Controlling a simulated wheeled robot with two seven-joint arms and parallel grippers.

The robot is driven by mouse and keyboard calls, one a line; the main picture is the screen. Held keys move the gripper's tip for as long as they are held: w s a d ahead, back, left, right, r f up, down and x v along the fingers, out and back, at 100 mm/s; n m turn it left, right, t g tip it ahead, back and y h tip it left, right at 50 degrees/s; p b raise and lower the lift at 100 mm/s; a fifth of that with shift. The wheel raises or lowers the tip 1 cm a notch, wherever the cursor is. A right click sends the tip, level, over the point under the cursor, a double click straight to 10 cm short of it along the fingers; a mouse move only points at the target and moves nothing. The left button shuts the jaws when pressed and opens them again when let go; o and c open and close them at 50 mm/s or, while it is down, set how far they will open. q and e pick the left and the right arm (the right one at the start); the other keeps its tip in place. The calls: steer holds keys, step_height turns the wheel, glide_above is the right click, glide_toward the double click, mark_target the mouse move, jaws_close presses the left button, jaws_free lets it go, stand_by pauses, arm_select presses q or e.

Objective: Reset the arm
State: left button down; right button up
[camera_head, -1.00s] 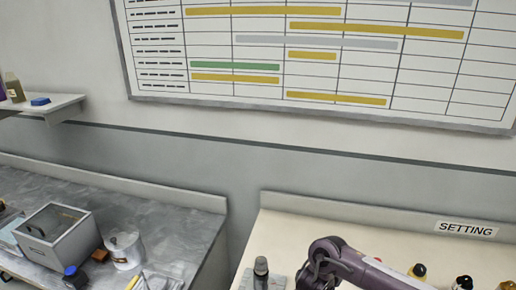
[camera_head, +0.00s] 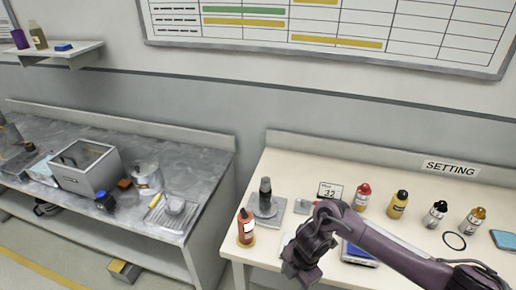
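My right arm reaches in from the right edge over the cream table (camera_head: 300,152). Its gripper (camera_head: 297,272) hangs at the table's front edge, pointing down and left. The fingers are dark and bunched in the view, so I cannot tell whether they are open or shut. No object shows clearly in them. My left gripper and arm are not in view.
Several bottles stand on the table, among them a red-capped one (camera_head: 362,197) and an orange one (camera_head: 246,228). A dark cylinder on a grey base (camera_head: 265,198), a "32" card (camera_head: 330,191), a black ring (camera_head: 454,241) and a blue-topped device (camera_head: 358,254) are near the arm. A grey bench (camera_head: 190,158) stands left.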

steer(key=s+a+f+m+t+y+b, duration=0.1)
steer(key=a+f+m+y+b, duration=0.2)
steer(key=f, duration=0.5)
steer(key=s+a+f+m+t+y, duration=0.1)
steer(key=a+f+m, duration=0.1)
steer(key=f+m, duration=0.5)
steer(key=s+d+f+m+b, duration=0.1)
steer(key=s+d+f+m, duration=0.1)
steer(key=f, duration=0.4)
steer(key=s+d+f+m+b, duration=0.1)
steer(key=s+d+f+m, duration=0.15)
steer(key=f, duration=0.35)
steer(key=s+d+f+m+h, duration=0.2)
steer(key=s+d+f, duration=0.2)
steer(key=s, duration=0.5)
steer(key=s+d+f+m+h+b, duration=0.1)
steer(key=s+d+f+m, duration=0.2)
steer(key=s, duration=0.7)
steer(key=s+d+f+m+h, duration=0.2)
steer(key=s+d+f, duration=0.4)
steer(key=s+f, duration=0.2)
steer(key=shift+s+d+f+m+g+h+b, duration=0.3)
steer(key=shift+s+d+m+g+b, duration=0.1)
steer(key=shift+s, duration=0.85)
